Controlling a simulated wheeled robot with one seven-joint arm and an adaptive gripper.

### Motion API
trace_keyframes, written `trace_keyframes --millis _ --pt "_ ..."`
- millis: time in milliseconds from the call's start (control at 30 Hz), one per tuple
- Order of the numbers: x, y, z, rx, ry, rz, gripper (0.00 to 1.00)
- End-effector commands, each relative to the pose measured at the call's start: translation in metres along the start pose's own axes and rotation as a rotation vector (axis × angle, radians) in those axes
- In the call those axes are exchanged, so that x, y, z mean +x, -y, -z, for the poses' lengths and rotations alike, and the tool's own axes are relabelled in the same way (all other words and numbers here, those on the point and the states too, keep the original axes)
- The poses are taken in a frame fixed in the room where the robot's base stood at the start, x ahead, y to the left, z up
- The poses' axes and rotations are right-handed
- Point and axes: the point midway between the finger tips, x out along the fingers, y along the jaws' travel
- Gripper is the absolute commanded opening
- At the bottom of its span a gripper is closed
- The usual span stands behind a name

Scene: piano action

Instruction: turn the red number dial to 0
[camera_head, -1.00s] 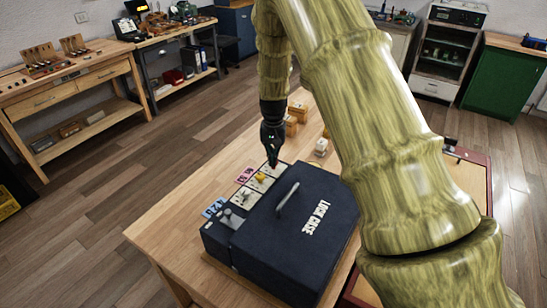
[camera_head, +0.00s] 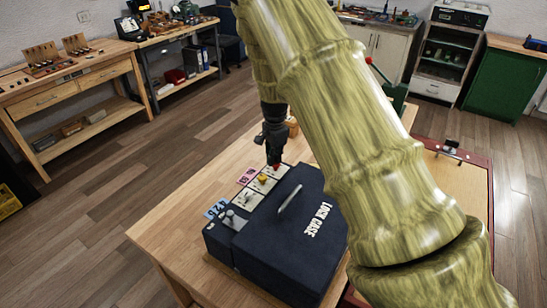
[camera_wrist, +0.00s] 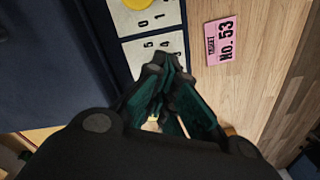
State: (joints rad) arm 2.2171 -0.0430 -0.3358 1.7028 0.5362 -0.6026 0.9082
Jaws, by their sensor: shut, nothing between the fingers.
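The red number dial (camera_head: 276,166) shows as a small red spot at the far end of the dial row on the lock case (camera_head: 285,245). My gripper (camera_head: 274,161) points down right at it, with the fingertips over it; I cannot tell whether they touch. In the wrist view my gripper (camera_wrist: 165,62) is shut, its fingertips together over a white dial plate (camera_wrist: 150,50). Printed digits, among them 5 and 4, show beside the fingers. The red dial is hidden there, so its setting cannot be read.
A yellow dial (camera_head: 262,179) is the neighbour in the row; it also shows in the wrist view (camera_wrist: 136,4). A handle (camera_head: 290,199) stands up from the lid. The table's left side is clear.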

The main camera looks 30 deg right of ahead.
Motion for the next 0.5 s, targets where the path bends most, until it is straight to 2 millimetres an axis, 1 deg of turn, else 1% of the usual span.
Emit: trace_keyframes --millis 33,300,467,500 --pt "0.0155 -0.0117 0.002 0.041 0.001 -0.025 0.0" --pt "0.0153 -0.0115 0.0023 0.212 -0.001 -0.024 0.0" --pt "0.0154 -0.0116 0.0028 0.27 -0.002 -0.024 0.0" --pt "0.0156 -0.0115 0.0028 0.267 -0.002 -0.024 0.06"
